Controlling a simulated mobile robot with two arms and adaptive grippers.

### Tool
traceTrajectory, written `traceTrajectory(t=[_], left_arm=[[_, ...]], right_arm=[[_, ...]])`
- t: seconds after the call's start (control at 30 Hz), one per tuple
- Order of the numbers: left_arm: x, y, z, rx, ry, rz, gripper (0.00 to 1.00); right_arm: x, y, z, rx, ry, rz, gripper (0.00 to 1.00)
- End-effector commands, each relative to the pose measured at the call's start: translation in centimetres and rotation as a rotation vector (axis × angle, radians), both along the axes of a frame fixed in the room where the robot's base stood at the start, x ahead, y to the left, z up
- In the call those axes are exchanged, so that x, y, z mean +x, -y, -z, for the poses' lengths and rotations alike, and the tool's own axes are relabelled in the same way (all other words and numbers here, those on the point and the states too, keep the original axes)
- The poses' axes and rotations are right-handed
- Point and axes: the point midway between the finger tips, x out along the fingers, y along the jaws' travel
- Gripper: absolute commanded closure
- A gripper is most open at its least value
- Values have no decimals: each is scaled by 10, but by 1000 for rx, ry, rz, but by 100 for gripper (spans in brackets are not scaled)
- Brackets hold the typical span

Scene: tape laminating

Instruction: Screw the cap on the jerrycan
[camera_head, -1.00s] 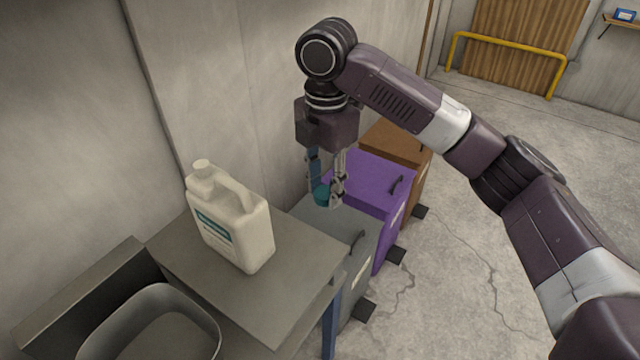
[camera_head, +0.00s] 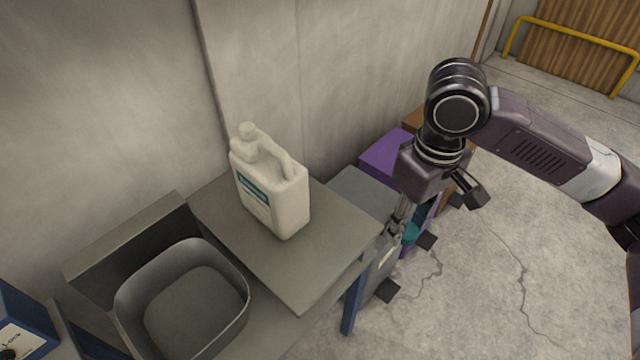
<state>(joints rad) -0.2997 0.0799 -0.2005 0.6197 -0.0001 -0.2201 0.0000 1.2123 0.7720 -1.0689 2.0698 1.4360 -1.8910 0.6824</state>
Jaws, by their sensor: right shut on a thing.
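A white jerrycan (camera_head: 278,195) with a teal label stands upright on the grey bench top, near the wall. Its pale neck (camera_head: 247,131) points up at its left side, and no teal cap sits on it. My right gripper (camera_head: 403,232) hangs to the right of the bench, apart from the jerrycan. It is shut on a small teal cap (camera_head: 411,233), partly hidden by the fingers. My left gripper is not in view.
The grey bench (camera_head: 320,265) has free room right of and in front of the jerrycan. A grey basin (camera_head: 240,318) lies at the lower left, with a blue box (camera_head: 22,318) beside it. Grey, purple (camera_head: 382,155) and brown bins stand behind my right gripper.

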Motion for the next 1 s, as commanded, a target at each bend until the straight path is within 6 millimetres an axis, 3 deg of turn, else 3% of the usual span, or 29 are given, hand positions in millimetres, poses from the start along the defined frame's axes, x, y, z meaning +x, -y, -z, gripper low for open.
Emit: traceTrajectory(t=[0.2,0.4,0.77,0.9,1.0], left_arm=[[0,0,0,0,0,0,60],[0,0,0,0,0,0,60],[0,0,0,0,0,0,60],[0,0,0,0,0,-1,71],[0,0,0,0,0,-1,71]], right_arm=[[-32,11,9,1,-14,309,77],[-49,16,13,0,-22,480,77],[-54,17,14,1,-24,527,77],[-54,17,14,1,-24,526,77],[-53,17,14,1,-24,526,77]])
